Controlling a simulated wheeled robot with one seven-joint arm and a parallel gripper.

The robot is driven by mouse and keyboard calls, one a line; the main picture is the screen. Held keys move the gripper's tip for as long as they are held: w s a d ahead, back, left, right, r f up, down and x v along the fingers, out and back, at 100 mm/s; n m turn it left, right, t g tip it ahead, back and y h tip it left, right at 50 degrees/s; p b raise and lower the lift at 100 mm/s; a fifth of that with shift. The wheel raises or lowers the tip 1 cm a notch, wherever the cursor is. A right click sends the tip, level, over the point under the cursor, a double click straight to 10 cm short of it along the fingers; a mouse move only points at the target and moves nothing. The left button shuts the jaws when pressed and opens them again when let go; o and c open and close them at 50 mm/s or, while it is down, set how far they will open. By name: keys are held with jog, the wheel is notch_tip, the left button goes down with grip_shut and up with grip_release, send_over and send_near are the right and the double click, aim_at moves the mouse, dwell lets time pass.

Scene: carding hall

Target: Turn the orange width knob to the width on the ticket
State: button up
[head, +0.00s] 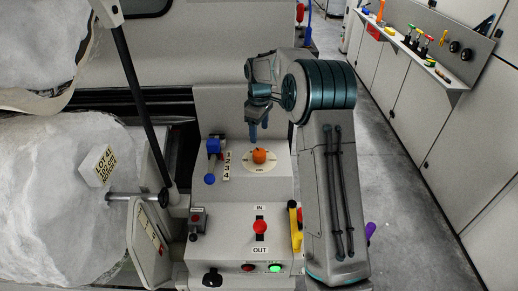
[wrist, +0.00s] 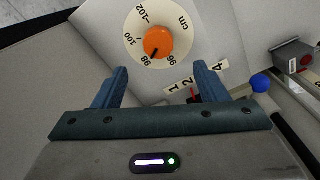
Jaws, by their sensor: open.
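The orange width knob (head: 259,156) sits on a pale round dial (head: 248,164) on the sloped machine panel. In the wrist view the knob (wrist: 158,41) has a dark pointer mark aimed at about 98; the dial also reads 96, 100, 102 and cm. My gripper (head: 258,130) is above and behind the knob in the head view, pointing down. In the wrist view its blue fingers (wrist: 161,70) are apart and empty, with the knob beyond their tips, untouched. A white ticket (head: 98,165) on the fibre roll at left reads LOT 41; its smaller lines are not clearly legible.
A blue-knobbed lever (head: 209,178) stands left of the dial beside a 1-to-4 number strip (head: 227,166). Below are a red IN/OUT knob (head: 260,227), a small red-button box (head: 197,221) and a yellow handle (head: 295,226). A tool shelf (head: 420,50) lines the right wall.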

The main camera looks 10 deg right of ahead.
aim_at(259, 151)
jog(key=f+p, duration=0.1)
jog(key=f, duration=0.4)
jog(key=f+p, duration=0.1)
jog(key=f, duration=0.4)
jog(key=shift+w+f, duration=0.2)
jog(key=shift+f, duration=0.2)
jog(key=c, duration=1)
